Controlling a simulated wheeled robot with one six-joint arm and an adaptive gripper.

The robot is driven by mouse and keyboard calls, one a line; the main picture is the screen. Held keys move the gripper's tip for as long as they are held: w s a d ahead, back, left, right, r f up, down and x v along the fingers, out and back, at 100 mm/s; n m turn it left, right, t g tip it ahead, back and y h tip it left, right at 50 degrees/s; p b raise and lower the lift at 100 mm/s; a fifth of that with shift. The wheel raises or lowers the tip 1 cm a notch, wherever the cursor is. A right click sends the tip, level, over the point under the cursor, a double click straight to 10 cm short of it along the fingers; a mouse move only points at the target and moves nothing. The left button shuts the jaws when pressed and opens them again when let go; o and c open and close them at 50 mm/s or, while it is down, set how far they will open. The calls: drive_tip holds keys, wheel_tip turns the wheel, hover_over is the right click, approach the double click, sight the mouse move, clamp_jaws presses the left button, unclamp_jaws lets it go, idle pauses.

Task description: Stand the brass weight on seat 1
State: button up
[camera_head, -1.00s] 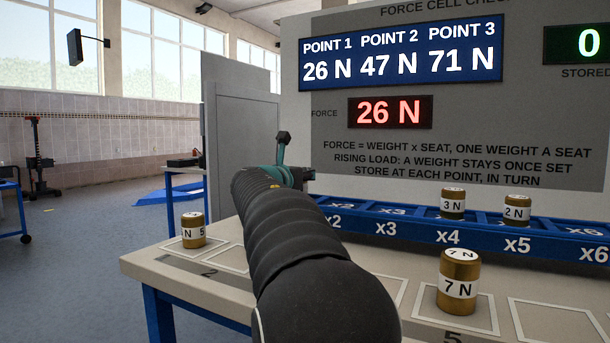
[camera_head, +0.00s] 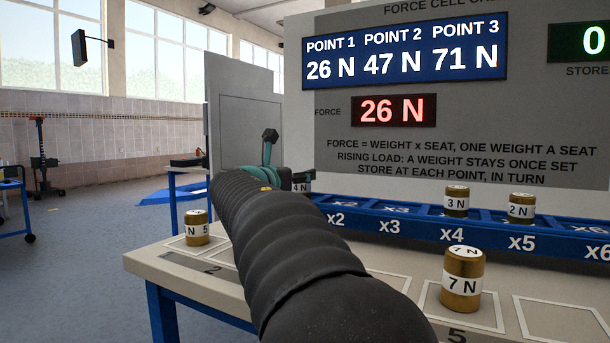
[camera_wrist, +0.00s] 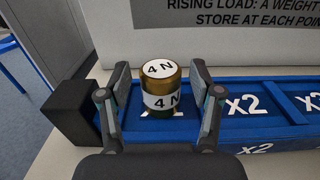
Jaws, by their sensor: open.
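The brass weight labelled 4 N (camera_wrist: 161,88) stands upright in the wrist view, on the leftmost seat of the blue rail. That seat's label is mostly hidden behind the weight. My gripper (camera_wrist: 160,72) is open, with one finger on each side of the weight and a visible gap to it. In the head view a small part of the 4 N weight (camera_head: 302,187) shows just right of my gripper (camera_head: 280,172); my arm covers most of that end of the rail (camera_head: 365,226).
Weights 3 N (camera_head: 456,201) and 2 N (camera_head: 521,208) stand on the rail near the x4 and x5 labels. Weights 5 N (camera_head: 196,228) and 7 N (camera_head: 462,278) stand on the table's (camera_head: 165,268) marked squares. The red force display (camera_head: 393,110) reads 26 N. A dark block (camera_wrist: 72,112) ends the rail.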

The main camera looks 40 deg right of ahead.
drive_tip(key=v, duration=0.5)
drive_tip(key=shift+s+a, duration=0.15)
drive_tip(key=shift+a, duration=0.15)
